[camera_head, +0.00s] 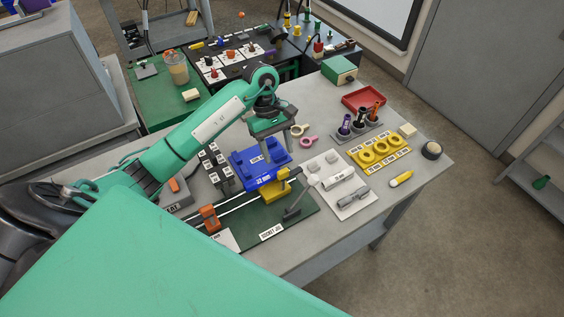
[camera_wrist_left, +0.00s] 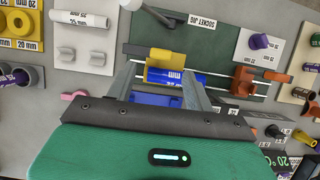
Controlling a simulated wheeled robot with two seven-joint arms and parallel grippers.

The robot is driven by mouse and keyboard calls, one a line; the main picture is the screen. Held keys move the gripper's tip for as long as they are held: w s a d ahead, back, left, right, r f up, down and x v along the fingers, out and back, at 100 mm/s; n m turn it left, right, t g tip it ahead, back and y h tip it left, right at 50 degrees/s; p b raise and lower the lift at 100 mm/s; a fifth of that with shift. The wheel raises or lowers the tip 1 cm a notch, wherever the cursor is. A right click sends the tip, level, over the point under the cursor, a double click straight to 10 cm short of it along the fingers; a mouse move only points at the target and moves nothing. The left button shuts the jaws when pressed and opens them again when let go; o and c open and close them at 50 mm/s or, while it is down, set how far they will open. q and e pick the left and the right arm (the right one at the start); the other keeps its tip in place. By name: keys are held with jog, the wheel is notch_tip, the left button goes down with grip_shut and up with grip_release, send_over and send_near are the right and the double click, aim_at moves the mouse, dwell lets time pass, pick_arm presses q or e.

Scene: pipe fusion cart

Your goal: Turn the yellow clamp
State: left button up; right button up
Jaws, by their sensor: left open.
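The yellow clamp (camera_head: 275,190) sits on the dark green socket jig board (camera_head: 300,222), at the front of a blue block (camera_head: 243,170). In the left wrist view the yellow clamp (camera_wrist_left: 165,58) shows beyond my fingertips, with a blue labelled pipe (camera_wrist_left: 185,78) beside it. My left gripper (camera_head: 275,148) is open and points down over the blue block, behind and above the clamp. In the left wrist view its two fingers (camera_wrist_left: 160,72) stand apart on either side of the clamp in the picture. I see no contact with the clamp. My right gripper is not in view.
A grey lever (camera_head: 297,202) stands right of the clamp. An orange clamp (camera_head: 210,218) is on the left of the board. A white board with grey fittings (camera_head: 352,206) and a yellow ring tray (camera_head: 380,153) lie to the right. A red tray (camera_head: 363,100) is farther back.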

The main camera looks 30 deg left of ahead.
aim_at(282, 170)
pick_arm(q)
jog(key=p+x, duration=0.2)
jog(key=x, duration=0.3)
jog(key=shift+s+d, duration=0.1)
jog(key=shift+s, duration=0.05)
jog(key=shift+d+f, duration=0.15)
jog(key=shift+f, duration=0.4)
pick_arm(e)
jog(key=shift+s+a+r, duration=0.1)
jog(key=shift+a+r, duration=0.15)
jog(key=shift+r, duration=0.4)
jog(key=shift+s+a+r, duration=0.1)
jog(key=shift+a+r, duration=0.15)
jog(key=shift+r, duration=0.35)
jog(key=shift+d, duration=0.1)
pick_arm(q)
jog(key=c, duration=1)
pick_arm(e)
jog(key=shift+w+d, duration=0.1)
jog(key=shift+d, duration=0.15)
